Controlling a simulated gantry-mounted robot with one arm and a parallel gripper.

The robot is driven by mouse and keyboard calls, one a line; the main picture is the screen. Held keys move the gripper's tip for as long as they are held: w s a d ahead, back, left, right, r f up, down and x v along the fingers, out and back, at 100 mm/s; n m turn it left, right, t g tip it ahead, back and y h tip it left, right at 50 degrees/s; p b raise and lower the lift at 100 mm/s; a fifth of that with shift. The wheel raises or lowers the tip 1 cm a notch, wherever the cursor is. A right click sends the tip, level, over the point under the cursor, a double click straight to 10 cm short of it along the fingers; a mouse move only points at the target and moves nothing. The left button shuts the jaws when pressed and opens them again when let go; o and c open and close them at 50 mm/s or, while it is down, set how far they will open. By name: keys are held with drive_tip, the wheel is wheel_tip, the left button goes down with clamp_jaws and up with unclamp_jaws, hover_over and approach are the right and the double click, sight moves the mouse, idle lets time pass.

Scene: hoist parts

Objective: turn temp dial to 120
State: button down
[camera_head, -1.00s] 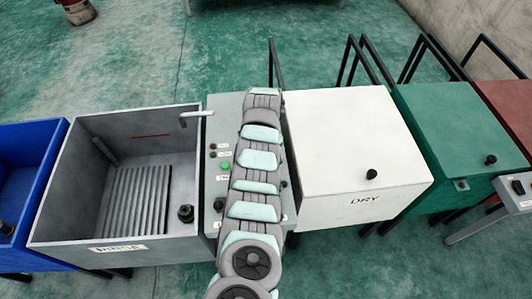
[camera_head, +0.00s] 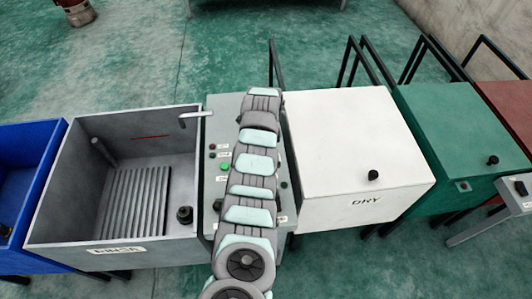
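The grey control panel (camera_head: 225,112) stands between the rinse tank and the white dry box. My arm lies across it and hides much of its face. A green button (camera_head: 225,166), small dark and red knobs or lamps, and small white labels show on the left part of the panel. A dark knob (camera_head: 217,205) sits lower on that left part. A small dark knob (camera_head: 284,185) shows at the panel's right edge beside my arm. I cannot tell which one is the temp dial or read any setting. My gripper is not visible.
The grey rinse tank (camera_head: 60,190) with a ridged floor is left of the panel, and a blue tank (camera_head: 25,150) is beyond it. The white dry box (camera_head: 350,135) and a green box (camera_head: 455,130) stand to the right. A tap (camera_head: 197,114) juts over the rinse tank.

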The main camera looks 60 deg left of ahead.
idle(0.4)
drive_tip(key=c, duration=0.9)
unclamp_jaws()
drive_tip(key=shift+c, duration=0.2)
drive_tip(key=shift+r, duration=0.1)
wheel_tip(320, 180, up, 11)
drive_tip(key=p, duration=0.1)
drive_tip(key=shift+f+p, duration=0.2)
drive_tip(key=shift+p, duration=0.15)
